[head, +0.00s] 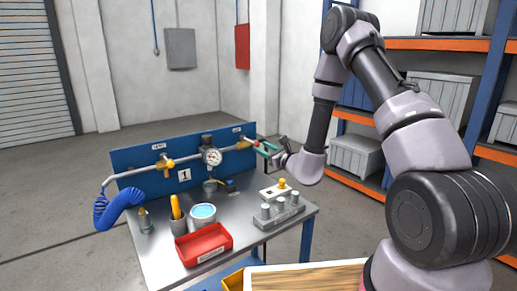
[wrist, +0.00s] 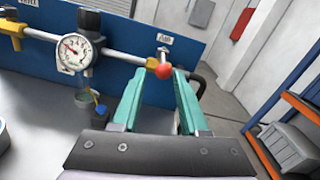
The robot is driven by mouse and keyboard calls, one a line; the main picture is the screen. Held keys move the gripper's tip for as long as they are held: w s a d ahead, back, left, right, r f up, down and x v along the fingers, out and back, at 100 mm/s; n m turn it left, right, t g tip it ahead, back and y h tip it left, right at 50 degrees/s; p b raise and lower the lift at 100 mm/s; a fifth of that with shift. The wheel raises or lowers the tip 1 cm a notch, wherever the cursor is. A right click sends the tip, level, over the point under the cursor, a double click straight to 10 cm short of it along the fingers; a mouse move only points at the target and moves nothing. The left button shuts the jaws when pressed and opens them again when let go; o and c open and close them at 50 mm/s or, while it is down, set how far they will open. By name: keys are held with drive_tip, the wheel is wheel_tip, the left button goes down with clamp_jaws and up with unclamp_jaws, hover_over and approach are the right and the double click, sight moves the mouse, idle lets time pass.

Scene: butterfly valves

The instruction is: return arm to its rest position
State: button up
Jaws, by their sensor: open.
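My arm reaches from the right over the bench in the head view. My gripper (head: 267,148) is at the right end of the blue panel (head: 128,171), by the right valve (head: 244,144). In the wrist view, its teal fingers (wrist: 159,74) stand apart. The red knob (wrist: 164,72) of the right valve shows between or just beyond the fingertips; I cannot tell whether they touch it. The valve's yellow body (wrist: 152,64) sits left of the knob on the pipe. The left yellow valve (head: 166,163) is well away from my gripper.
A pressure gauge (head: 212,156) sits between the valves. The bench (head: 160,256) holds a red tray (head: 204,244), a blue-topped can (head: 203,214) and a grey block with cylinders (head: 279,213). Orange-beamed shelving (head: 437,44) stands behind my arm. Open floor (head: 50,185) lies left.

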drive_tip(key=s+a+r+n+g+y, duration=0.3)
drive_tip(key=s+r+n, duration=0.1)
drive_tip(key=r, duration=0.3)
drive_tip(key=s+a+r+n+g+y, duration=0.3)
drive_tip(key=r+n+y, duration=0.1)
drive_tip(key=r, duration=0.3)
drive_tip(key=s+r+n+g, duration=0.6)
drive_tip(key=s+r+n, duration=0.1)
drive_tip(key=s, duration=0.4)
drive_tip(key=s+d+r+n+g+h, duration=0.1)
drive_tip(key=s+d+n+g+h, duration=0.1)
drive_tip(key=s+d+n+h, duration=0.6)
drive_tip(key=s+d+r+t+h, duration=0.2)
drive_tip(key=s+d+t+h, duration=0.1)
drive_tip(key=d, duration=0.4)
drive_tip(key=s+d+r+t+h, duration=0.2)
drive_tip(key=s+d+t+h, duration=0.1)
drive_tip(key=d, duration=0.4)
drive_tip(key=shift+s+d+r+h, duration=0.3)
drive_tip(key=shift+s+d+r, duration=0.05)
drive_tip(key=shift+s, duration=0.3)
